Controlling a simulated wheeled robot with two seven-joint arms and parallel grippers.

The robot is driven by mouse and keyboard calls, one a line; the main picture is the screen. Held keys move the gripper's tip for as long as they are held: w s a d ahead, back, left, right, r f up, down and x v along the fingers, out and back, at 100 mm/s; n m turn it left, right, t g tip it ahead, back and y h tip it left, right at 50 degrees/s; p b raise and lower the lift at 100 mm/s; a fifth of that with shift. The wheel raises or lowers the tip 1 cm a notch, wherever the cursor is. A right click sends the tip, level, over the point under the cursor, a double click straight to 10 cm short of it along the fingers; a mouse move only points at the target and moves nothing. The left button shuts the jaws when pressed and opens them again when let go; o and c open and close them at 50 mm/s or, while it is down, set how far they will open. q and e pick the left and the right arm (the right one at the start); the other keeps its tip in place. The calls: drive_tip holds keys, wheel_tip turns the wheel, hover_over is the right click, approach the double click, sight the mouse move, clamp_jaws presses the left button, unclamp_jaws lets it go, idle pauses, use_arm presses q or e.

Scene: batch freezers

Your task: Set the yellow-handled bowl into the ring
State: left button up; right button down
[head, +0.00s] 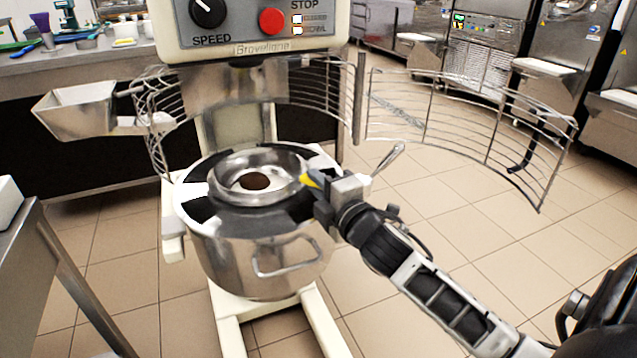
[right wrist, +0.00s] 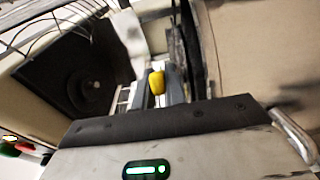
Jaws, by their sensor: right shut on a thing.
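A shiny steel bowl (head: 258,198) with a brown spot in its middle is at the top of the mixer's large pot in the head view. The yellow handle (right wrist: 157,83) also shows between the fingers in the right wrist view. My left gripper is not in view.
The large steel pot (head: 262,262) stands under the mixer head (head: 250,25). A wire guard (head: 470,125) is swung open to the right, and a steel chute (head: 85,108) juts out left. A steel table edge (head: 40,240) is at near left. Floor at right is clear.

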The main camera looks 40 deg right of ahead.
drive_tip(key=shift+s+a+r, duration=0.1)
drive_tip(key=shift+r, duration=0.15)
idle(0.4)
drive_tip(key=shift+f, duration=0.55)
idle(0.5)
drive_tip(key=c, duration=1.4)
unclamp_jaws()
drive_tip(key=shift+o, duration=0.2)
drive_tip(key=shift+f, duration=0.3)
drive_tip(key=s+a, duration=0.1)
drive_tip(key=s, duration=1.5)
drive_tip(key=shift+a+r, duration=0.2)
